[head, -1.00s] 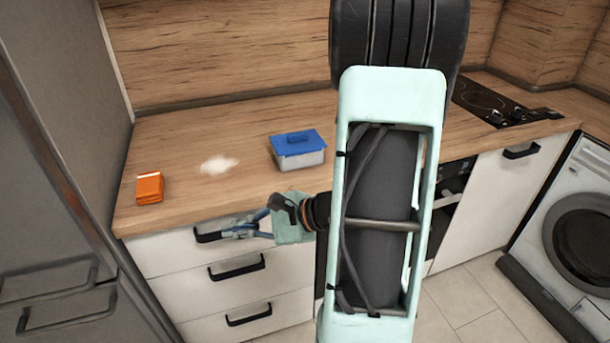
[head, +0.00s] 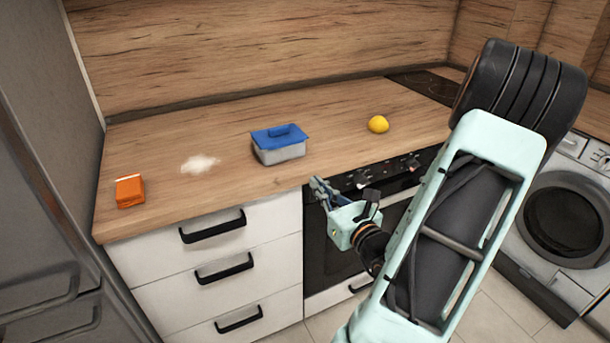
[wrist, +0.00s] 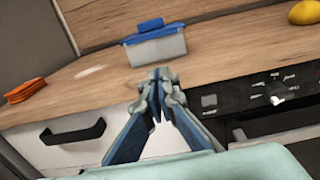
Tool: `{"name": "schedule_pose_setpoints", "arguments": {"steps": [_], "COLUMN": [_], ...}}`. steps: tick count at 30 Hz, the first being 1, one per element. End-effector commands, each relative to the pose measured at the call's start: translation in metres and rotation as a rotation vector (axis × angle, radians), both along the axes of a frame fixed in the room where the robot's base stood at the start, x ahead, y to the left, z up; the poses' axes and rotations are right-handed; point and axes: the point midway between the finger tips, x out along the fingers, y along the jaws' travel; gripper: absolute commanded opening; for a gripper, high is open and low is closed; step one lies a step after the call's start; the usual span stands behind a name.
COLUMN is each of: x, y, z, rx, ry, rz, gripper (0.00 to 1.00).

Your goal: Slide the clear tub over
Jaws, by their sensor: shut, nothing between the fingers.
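The clear tub (head: 281,152) with a blue lid (head: 280,137) stands upright on the wooden counter, near its middle. It also shows in the wrist view (wrist: 157,48), straight beyond the fingertips. My gripper (head: 318,188) is in front of the counter's front edge, to the right of the tub and nearer to me, apart from it. In the wrist view my gripper (wrist: 157,80) has its fingers together with nothing between them.
A white powdery patch (head: 200,164) lies left of the tub. A yellow lemon (head: 378,124) lies to the right, before the hob (head: 424,85). Oven knobs (head: 363,180) are close beside my gripper.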

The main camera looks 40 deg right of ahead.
Motion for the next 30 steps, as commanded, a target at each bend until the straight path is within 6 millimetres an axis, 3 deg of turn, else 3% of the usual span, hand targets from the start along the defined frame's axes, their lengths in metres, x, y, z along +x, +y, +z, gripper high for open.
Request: {"name": "schedule_pose_setpoints", "arguments": {"steps": [16, 22, 30], "x": [0.106, 0.124, 0.128], "y": [-0.020, -0.024, -0.025], "z": [0.000, -0.001, 0.000], "rx": [-0.002, -0.001, -0.002], "ry": [-0.001, 0.001, 0.001], "rz": [0.006, 0.005, 0.005], "gripper": [0.00, 0.00, 0.00]}}
